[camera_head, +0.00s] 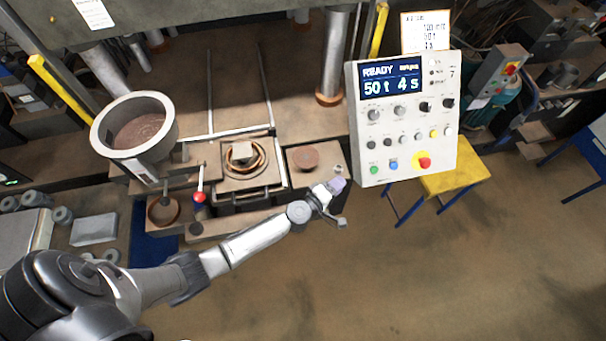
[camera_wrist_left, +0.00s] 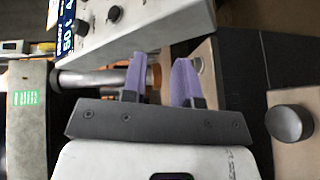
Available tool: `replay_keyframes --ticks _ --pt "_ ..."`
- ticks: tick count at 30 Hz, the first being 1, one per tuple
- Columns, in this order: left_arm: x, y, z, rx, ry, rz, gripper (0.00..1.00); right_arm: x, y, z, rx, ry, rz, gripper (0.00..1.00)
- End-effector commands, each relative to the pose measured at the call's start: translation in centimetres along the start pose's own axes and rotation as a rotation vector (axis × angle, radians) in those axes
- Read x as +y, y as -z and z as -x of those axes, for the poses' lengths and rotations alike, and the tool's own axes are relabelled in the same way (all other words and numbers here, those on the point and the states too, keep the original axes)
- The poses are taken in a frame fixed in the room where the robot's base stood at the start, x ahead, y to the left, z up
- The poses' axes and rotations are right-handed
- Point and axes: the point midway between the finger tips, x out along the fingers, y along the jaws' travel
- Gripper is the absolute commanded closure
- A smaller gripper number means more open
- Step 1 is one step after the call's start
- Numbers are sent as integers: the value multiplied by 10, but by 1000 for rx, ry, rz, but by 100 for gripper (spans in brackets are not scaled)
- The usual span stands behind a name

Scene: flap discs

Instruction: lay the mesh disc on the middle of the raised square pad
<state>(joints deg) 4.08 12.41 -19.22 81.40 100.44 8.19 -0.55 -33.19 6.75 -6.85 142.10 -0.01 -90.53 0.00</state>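My left gripper (camera_head: 336,186) is at the front right of the press bench, below the control panel. In the left wrist view its two purple fingers (camera_wrist_left: 160,80) stand apart with nothing held between them. A flat square plate (camera_head: 322,171) lies left of and behind the gripper, with a round brown disc (camera_head: 306,158) on it; I cannot tell whether this disc is mesh. My right gripper is not in view.
A control panel (camera_head: 404,150) reading READY stands right of the bench; its underside is close in the wrist view (camera_wrist_left: 150,40). A large round pot (camera_head: 168,118), a red-knobbed lever (camera_head: 200,197) and a round cup (camera_head: 163,211) are at left. Floor in front is clear.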

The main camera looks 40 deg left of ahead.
Motion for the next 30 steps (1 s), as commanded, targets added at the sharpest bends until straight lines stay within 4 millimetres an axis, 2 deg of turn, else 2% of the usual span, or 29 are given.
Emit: replay_keyframes --ticks 1,3,9,13,18,30 --pt "-13 18 2 105 34 59 72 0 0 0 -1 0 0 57" --pt "-27 40 6 243 76 131 72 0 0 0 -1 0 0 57" --pt "-47 81 26 535 154 240 72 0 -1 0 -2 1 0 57" --pt "-51 94 35 638 173 241 72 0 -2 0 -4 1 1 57" --pt "-53 102 40 693 180 235 72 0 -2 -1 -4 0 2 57" --pt "-59 114 25 696 179 231 72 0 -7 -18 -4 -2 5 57"
